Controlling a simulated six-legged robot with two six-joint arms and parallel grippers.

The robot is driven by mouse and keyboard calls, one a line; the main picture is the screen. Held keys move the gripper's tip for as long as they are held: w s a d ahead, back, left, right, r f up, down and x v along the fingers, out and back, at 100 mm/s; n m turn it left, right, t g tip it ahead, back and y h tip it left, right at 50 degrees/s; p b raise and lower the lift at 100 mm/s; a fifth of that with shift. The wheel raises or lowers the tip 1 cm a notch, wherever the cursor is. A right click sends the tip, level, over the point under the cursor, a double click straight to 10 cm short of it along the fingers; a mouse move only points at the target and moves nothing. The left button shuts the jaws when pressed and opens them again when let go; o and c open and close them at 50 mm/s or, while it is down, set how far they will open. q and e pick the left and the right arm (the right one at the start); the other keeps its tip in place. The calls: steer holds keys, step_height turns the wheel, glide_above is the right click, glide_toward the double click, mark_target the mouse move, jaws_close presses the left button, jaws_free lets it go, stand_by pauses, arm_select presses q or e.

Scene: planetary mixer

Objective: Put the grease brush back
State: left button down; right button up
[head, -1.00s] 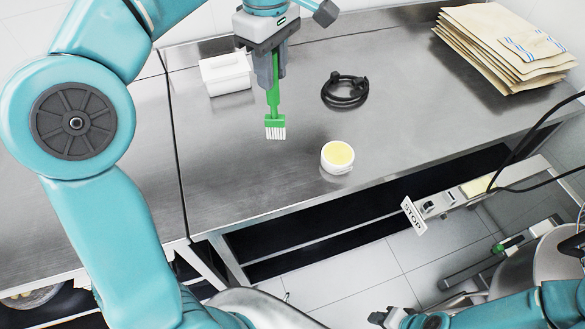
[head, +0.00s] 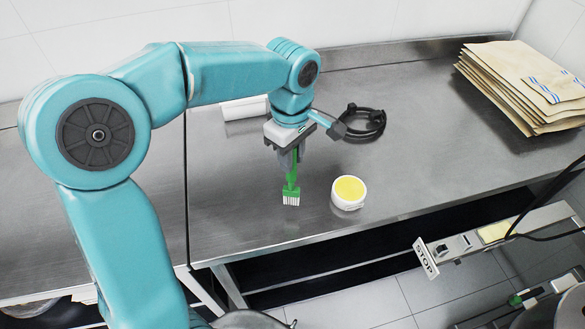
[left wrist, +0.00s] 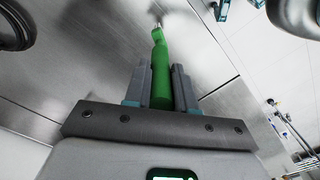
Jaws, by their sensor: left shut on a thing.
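The grease brush (head: 291,190) has a green handle and white bristles. My left gripper (head: 288,160) is shut on its handle, and the brush hangs bristles down over the steel table, left of the grease tub. I cannot tell whether the bristles touch the table. In the left wrist view the green brush (left wrist: 160,75) stands between the two fingers of my left gripper (left wrist: 162,85). The white tub (head: 348,193) with yellow grease stands on the table, apart from the brush. My right gripper does not show in the head view.
The steel table (head: 430,130) has free room right of the tub. A white container (head: 243,108) stands behind my left arm, partly hidden. A coiled black cable (head: 372,122) lies behind the tub. Paper sacks (head: 530,85) are stacked at the right.

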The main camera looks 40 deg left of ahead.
mark_target(290, 179)
arm_select(q)
steer(key=shift+s+a+f, duration=0.1)
steer(key=shift+s+f, duration=0.15)
steer(key=shift+f, duration=0.1)
step_height(290, 179, down, 4)
steer(key=shift+w+r, duration=0.1)
steer(key=shift+r, duration=0.15)
steer(key=shift+w+f, duration=0.15)
steer(key=shift+f, duration=0.05)
steer(key=shift+s+r, duration=0.1)
steer(key=shift+s, duration=0.3)
steer(key=shift+f, duration=0.2)
steer(key=c, duration=1)
jaws_free()
steer(key=shift+w, duration=0.25)
steer(key=shift+o, duration=0.3)
steer(key=shift+w, duration=0.15)
steer(key=shift+s, duration=0.25)
steer(key=shift+r, duration=0.55)
step_height(290, 179, up, 10)
steer(key=shift+w+r, duration=0.2)
steer(key=shift+r, duration=0.45)
steer(key=shift+s, duration=0.2)
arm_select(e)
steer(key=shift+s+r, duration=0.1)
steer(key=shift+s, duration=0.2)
